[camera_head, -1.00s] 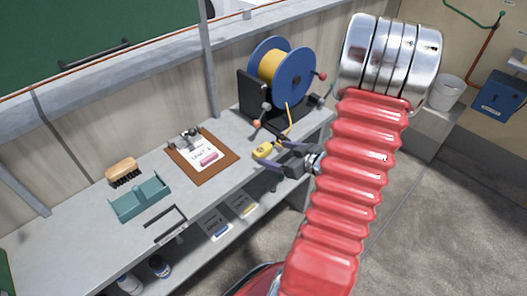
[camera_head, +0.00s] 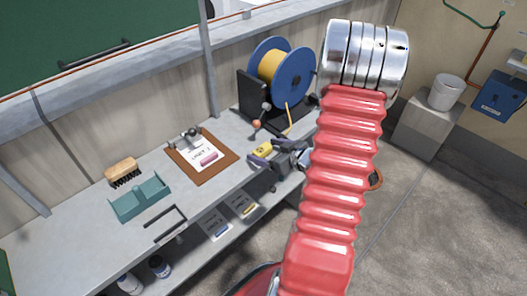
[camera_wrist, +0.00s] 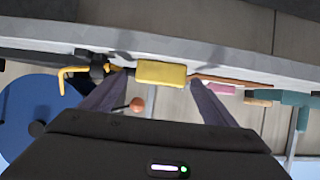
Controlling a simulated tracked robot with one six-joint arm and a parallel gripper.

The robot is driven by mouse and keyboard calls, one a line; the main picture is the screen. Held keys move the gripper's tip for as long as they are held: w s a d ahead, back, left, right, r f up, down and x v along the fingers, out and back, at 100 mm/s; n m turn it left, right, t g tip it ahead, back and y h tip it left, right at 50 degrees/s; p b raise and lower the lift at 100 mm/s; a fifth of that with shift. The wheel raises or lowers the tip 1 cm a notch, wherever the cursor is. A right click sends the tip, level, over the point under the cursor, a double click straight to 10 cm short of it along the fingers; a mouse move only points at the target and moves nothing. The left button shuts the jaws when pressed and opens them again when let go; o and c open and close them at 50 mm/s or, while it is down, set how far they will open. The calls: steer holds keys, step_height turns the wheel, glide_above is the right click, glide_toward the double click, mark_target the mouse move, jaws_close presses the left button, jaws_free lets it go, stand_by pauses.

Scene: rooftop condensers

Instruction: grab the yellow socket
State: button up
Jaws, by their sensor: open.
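The yellow socket (camera_head: 263,149) is a small block on the end of the yellow cable, on the bench near its front edge, below the reel. In the wrist view the socket (camera_wrist: 161,73) appears between my two fingertips, with a gap on each side. My gripper (camera_head: 267,155) is open and its fingers reach toward the socket. In the wrist view my gripper (camera_wrist: 157,86) holds nothing. I cannot tell how far the fingertips are from the socket in depth.
A blue cable reel (camera_head: 291,78) on a black stand is behind the socket. A clipboard (camera_head: 216,170) with a pink item lies to its left, then a teal tray (camera_head: 141,199) and a brush (camera_head: 123,171). A lower shelf (camera_head: 205,245) runs under the bench.

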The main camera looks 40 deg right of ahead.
mark_target(266, 151)
steer(key=shift+c, duration=0.3)
steer(key=c, duration=1.1)
steer(key=shift+c, duration=0.2)
steer(key=shift+r, duration=0.2)
step_height(266, 151, up, 10)
steer(key=shift+f, duration=0.15)
stand_by(0.7)
